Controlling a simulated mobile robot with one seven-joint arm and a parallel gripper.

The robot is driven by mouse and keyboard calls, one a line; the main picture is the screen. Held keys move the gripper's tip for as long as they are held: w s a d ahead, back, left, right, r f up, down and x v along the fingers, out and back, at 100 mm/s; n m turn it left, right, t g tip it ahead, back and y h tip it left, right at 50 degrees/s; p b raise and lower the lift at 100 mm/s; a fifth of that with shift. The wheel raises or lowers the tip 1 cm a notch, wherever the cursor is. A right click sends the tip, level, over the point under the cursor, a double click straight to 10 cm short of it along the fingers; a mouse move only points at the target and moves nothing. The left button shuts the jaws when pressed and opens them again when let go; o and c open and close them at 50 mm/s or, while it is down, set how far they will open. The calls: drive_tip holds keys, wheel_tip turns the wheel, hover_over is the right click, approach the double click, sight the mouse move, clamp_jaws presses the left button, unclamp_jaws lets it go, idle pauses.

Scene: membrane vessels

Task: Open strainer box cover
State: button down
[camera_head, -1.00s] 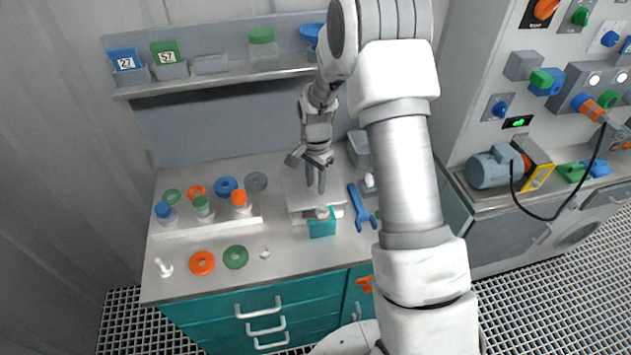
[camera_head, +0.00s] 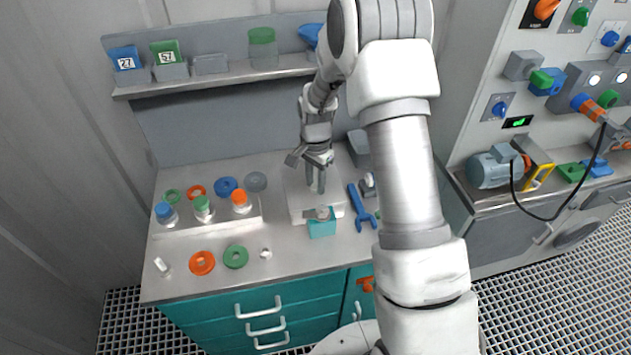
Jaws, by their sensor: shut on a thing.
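The strainer box (camera_head: 298,214) is a low, pale box on the worktop, right of the middle, with a flat, light cover (camera_head: 296,186) on top. A teal block with a small grey knob (camera_head: 322,213) is at its front edge. My gripper (camera_head: 316,189) points down over the middle of the cover, with its fingers close together. It is shut on a part of the cover, likely a grip that the fingers hide. The cover appears to lie flat on the box. I cannot make out any gap beneath it.
A shelf (camera_head: 220,79) runs along the back wall. The worktop between rack and box is clear.

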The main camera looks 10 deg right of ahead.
drive_tip(key=shift+w+r, duration=0.2)
drive_tip(key=shift+r, duration=0.1)
idle(0.4)
drive_tip(key=shift+w+r, duration=0.4)
drive_tip(key=shift+r, duration=0.25)
drive_tip(key=w+r, duration=0.3)
drive_tip(key=r, duration=0.1)
drive_tip(key=shift+w+r, duration=0.1)
drive_tip(key=shift+w, duration=0.3)
drive_tip(key=c, duration=1.6)
unclamp_jaws()
drive_tip(key=w, duration=0.3)
drive_tip(key=shift+w+a+r, duration=0.1)
drive_tip(key=shift+w+r, duration=0.1)
drive_tip(key=c, duration=1.3)
unclamp_jaws()
drive_tip(key=shift+w+a+f, duration=0.15)
drive_tip(key=shift+w+a, duration=0.05)
drive_tip(key=shift+o, duration=1.1)
drive_tip(key=shift+s+a+p, duration=0.1)
drive_tip(key=shift+s+p, duration=0.05)
drive_tip(key=shift+p, duration=0.15)
drive_tip(key=o, duration=0.5)
drive_tip(key=shift+d+r, duration=0.2)
drive_tip(key=shift+d, duration=0.1)
drive_tip(key=shift+s, duration=0.1)
